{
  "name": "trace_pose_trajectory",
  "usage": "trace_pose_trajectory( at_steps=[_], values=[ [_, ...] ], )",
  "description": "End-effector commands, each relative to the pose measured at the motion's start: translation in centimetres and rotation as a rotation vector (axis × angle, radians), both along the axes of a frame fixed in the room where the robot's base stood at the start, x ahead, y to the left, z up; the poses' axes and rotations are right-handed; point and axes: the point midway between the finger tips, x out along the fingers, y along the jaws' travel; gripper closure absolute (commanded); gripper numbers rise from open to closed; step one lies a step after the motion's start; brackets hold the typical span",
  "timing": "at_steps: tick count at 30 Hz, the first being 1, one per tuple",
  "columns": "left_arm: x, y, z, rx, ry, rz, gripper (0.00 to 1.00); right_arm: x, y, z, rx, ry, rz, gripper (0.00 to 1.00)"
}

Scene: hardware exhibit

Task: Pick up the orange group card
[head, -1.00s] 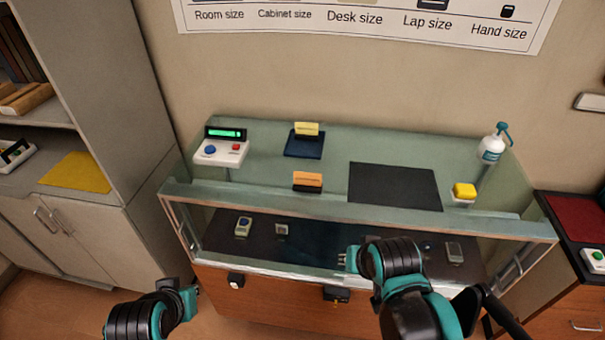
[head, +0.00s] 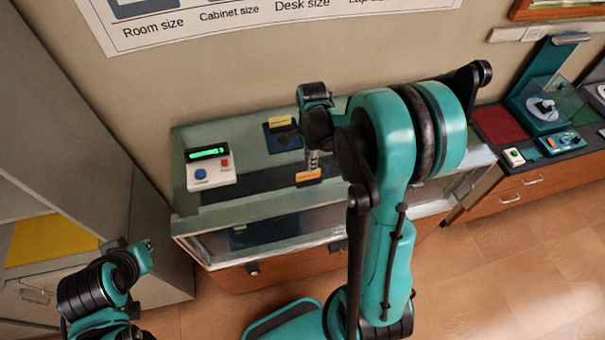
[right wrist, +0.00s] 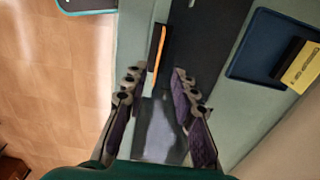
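The orange card (head: 308,175) is near the front edge of the glass case's top, just below my right gripper (head: 313,158). In the right wrist view the card (right wrist: 159,48) shows as a thin upright orange strip beside a dark base. There my right gripper (right wrist: 157,80) is open and empty. Its fingers are spread to either side of the card's line, with the card just beyond the tips. I cannot tell any contact. My left gripper (head: 140,250) is at the lower left, away from the case; its fingers are too small to read.
A yellow card (head: 280,121) stands on a dark blue pad (head: 285,142) behind. A white button box (head: 210,175) with a green display sits at left on the case top (head: 230,213). My right arm hides the case's right part. A cabinet (head: 95,130) stands at left.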

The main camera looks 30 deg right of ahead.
Motion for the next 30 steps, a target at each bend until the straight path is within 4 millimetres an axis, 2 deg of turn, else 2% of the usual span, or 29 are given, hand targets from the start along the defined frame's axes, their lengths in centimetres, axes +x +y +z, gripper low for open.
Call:
trace_pose_trajectory(
  at_steps=[12, 21, 22, 24, 25, 30],
  values=[
    [0.0, 0.0, 0.2, 0.000, 0.000, 0.000, 1.00, -0.3, 0.6, -5.6, 0.000, -0.002, 0.004, 0.73],
    [0.0, 0.0, 0.2, 0.000, 0.000, 0.000, 1.00, -0.3, 0.6, -6.2, 0.000, -0.002, 0.004, 0.73],
    [0.0, 0.0, 0.2, 0.000, 0.000, 0.000, 1.00, -0.3, 0.6, -6.2, 0.000, -0.002, 0.004, 0.79],
    [0.0, 0.0, 0.2, 0.000, 0.000, 0.000, 1.00, -0.3, 0.6, -6.2, 0.000, -0.002, 0.004, 0.97],
    [0.0, 0.0, 0.2, 0.000, 0.000, 0.000, 1.00, -0.3, 0.6, -6.2, 0.000, -0.002, 0.004, 1.00],
    [0.0, 0.0, 0.2, 0.000, 0.000, 0.000, 1.00, -0.3, 0.6, -6.2, 0.000, -0.002, 0.004, 1.00]
  ],
)
